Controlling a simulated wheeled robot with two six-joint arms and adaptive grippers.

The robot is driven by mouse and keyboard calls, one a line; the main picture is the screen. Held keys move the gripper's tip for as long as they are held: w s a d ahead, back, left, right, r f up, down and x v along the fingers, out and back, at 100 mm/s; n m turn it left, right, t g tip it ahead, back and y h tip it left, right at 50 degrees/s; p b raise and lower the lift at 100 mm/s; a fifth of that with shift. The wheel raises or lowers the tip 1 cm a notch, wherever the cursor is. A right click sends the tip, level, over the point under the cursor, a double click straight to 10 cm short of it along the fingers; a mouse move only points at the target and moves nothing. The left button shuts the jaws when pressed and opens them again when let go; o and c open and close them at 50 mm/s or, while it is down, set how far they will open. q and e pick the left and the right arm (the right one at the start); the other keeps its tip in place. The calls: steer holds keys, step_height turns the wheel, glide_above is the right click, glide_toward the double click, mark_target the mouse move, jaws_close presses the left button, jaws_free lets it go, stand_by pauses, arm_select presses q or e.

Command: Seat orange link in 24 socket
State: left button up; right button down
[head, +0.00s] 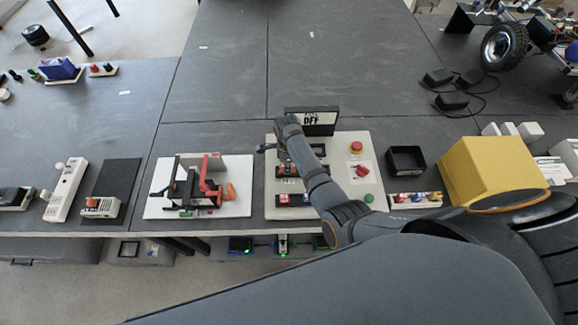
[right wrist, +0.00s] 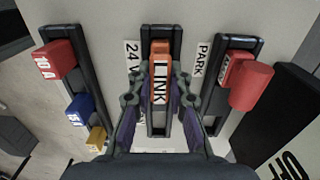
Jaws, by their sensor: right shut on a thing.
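The orange link (right wrist: 160,48), with a strip lettered LINK, is between the fingers of my right gripper (right wrist: 161,76) in the right wrist view. The gripper is shut on it. The link lies lengthwise over the middle black socket strip (right wrist: 177,35), in line with it. The label "24 V" is left of the strip's upper part and "PARK" is to its right. I cannot tell how deep the link sits. In the head view my right gripper (head: 285,160) is over the left part of the pale panel (head: 335,209), partly hidden by my arm. My left gripper is not in view.
In the right wrist view a left strip holds red (right wrist: 56,60), blue (right wrist: 80,108) and yellow (right wrist: 96,138) blocks. A right strip holds a red piece (right wrist: 250,84).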

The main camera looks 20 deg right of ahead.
steer(key=shift+d, duration=0.15)
steer(key=c, duration=1.7)
jaws_free()
steer(key=o, duration=0.3)
steer(key=shift+o, duration=0.6)
steer(key=shift+a+r, duration=0.1)
steer(key=shift+a, duration=0.15)
steer(key=shift+d, duration=0.1)
step_height(320, 180, up, 4)
steer(key=p, duration=0.4)
steer(key=shift+r+p, duration=0.15)
steer(key=shift+p, duration=0.25)
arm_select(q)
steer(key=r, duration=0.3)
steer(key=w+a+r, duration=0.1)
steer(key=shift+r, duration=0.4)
arm_select(e)
step_height(320, 180, up, 8)
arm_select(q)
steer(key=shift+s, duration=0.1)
